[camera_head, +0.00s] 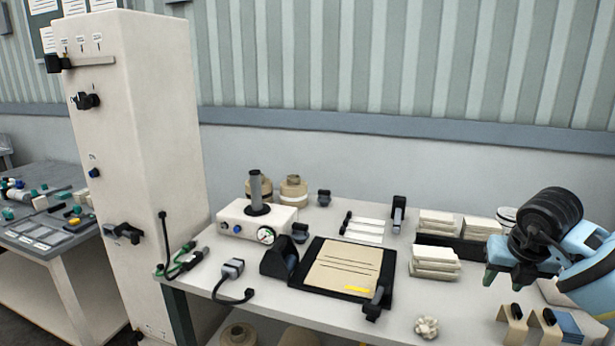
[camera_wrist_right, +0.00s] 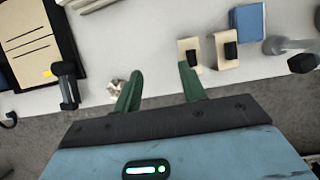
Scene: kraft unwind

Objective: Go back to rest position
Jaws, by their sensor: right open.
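My right gripper (camera_head: 508,278) is at the right of the head view, above the right part of the table (camera_head: 215,289). In the right wrist view its two green fingers (camera_wrist_right: 160,88) stand apart with nothing between them. A crumpled pale piece (camera_head: 427,327) lies on the table, left of and below the gripper; in the wrist view (camera_wrist_right: 116,87) it shows beside the left finger. My left gripper is not in either view.
A black board with a kraft sheet (camera_head: 342,268) lies mid-table. White stacks (camera_head: 434,262) and small tan stands (camera_head: 514,325) are near my right gripper. A tall pale cabinet (camera_head: 165,150) stands left of the table. A box with a gauge (camera_head: 243,216) sits at the table's left.

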